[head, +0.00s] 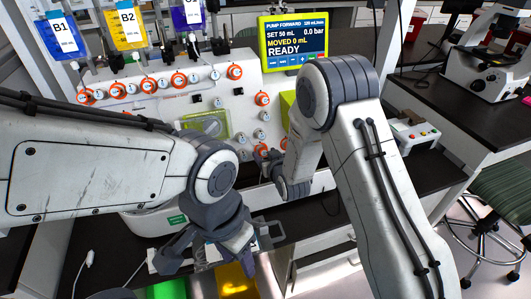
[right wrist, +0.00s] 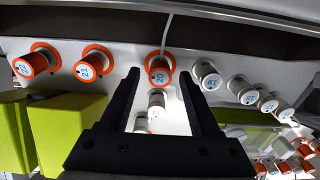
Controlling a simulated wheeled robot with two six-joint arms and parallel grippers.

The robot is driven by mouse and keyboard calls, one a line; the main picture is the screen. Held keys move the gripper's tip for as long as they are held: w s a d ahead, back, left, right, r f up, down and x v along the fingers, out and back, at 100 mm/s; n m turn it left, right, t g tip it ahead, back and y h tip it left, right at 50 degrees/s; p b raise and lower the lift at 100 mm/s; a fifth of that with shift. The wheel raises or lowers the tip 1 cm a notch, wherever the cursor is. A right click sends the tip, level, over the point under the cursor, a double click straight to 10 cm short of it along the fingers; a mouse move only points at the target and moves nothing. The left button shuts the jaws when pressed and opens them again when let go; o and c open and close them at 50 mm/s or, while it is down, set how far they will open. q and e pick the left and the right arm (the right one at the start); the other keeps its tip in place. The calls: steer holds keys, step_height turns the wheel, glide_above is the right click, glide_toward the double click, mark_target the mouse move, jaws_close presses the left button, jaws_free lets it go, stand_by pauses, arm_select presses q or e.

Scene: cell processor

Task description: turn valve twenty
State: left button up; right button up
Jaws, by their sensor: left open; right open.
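Valve twenty (right wrist: 158,72) is a white knob with an orange ring and a "20" label on the white panel (head: 240,110). In the right wrist view it shows between the fingertips of my right gripper (right wrist: 159,78). The fingers are open on either side of it; I cannot tell whether they touch it. In the head view my right gripper (head: 270,160) is at the panel's lower right, partly hidden by my own arm, and I cannot read the valve's label there. My left gripper (head: 203,258) is open and low in front of the panel, apart from the valves.
Valves 21 (right wrist: 93,64) and 22 (right wrist: 38,60) are to the left of valve twenty, and several white knobs (right wrist: 207,75) to the right. Green blocks (right wrist: 70,130) stand close on the left. The pump screen (head: 293,42) reads READY. Bags (head: 127,25) hang above.

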steer(key=shift+w, duration=0.1)
jaws_close()
steer(key=shift+f, duration=0.1)
steer(key=n+b, duration=0.3)
steer(key=n, duration=0.1)
steer(key=shift+f, duration=0.1)
steer(key=n+b, duration=0.3)
steer(key=n, duration=0.2)
steer(key=shift+a+b, duration=0.1)
steer(key=shift+b, duration=0.3)
steer(key=n+b, duration=0.2)
steer(key=n, duration=0.2)
steer(key=shift+n, duration=0.4)
steer(key=shift+n+b, duration=1.15)
steer(key=shift+n, duration=0.95)
